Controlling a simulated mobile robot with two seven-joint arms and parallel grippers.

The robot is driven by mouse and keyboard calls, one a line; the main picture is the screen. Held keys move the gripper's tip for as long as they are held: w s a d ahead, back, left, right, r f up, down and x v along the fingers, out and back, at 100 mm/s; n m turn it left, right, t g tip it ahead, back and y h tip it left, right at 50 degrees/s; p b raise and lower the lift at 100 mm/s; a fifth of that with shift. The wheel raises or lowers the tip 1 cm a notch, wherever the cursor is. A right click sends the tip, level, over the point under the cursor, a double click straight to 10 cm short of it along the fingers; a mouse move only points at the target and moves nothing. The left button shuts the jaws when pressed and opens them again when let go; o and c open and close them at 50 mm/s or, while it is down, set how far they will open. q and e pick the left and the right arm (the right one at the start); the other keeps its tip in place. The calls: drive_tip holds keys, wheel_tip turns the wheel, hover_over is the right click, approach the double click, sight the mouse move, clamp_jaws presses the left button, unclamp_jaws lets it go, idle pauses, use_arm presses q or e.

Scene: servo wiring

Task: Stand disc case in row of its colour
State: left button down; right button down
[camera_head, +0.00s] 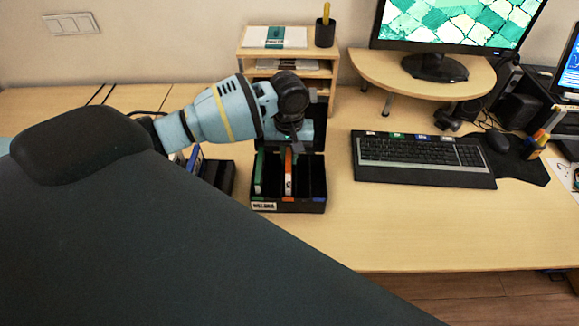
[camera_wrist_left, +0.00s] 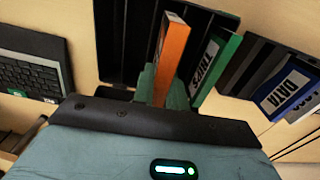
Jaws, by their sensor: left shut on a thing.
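My left gripper (camera_head: 291,138) is over the open black disc box (camera_head: 262,206) and is shut on an orange disc case (camera_head: 288,172). The orange case stands upright at a middle slot of the box; I cannot tell whether it rests on the box floor. In the left wrist view the orange case (camera_wrist_left: 172,55) is between the greenish fingers (camera_wrist_left: 160,88). A green case (camera_head: 259,172) stands in the box to the left of the orange one. It also shows in the left wrist view (camera_wrist_left: 215,68). The right part of the box looks empty. My right gripper is out of view.
A black rack (camera_head: 222,175) with blue and white cases (camera_head: 194,160) stands left of the box, partly hidden by my arm. A keyboard (camera_head: 420,155) lies to the right. A wooden shelf (camera_head: 328,60) stands behind. The desk front right is clear.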

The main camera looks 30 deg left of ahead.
use_arm(q)
wheel_tip(320, 180, down, 4)
drive_tip(key=shift+f, duration=0.15)
drive_tip(key=shift+f+b, duration=0.25)
drive_tip(key=shift+b, duration=0.05)
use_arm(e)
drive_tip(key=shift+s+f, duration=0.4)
use_arm(q)
drive_tip(key=shift+f, duration=0.15)
drive_tip(key=c, duration=1.4)
unclamp_jaws()
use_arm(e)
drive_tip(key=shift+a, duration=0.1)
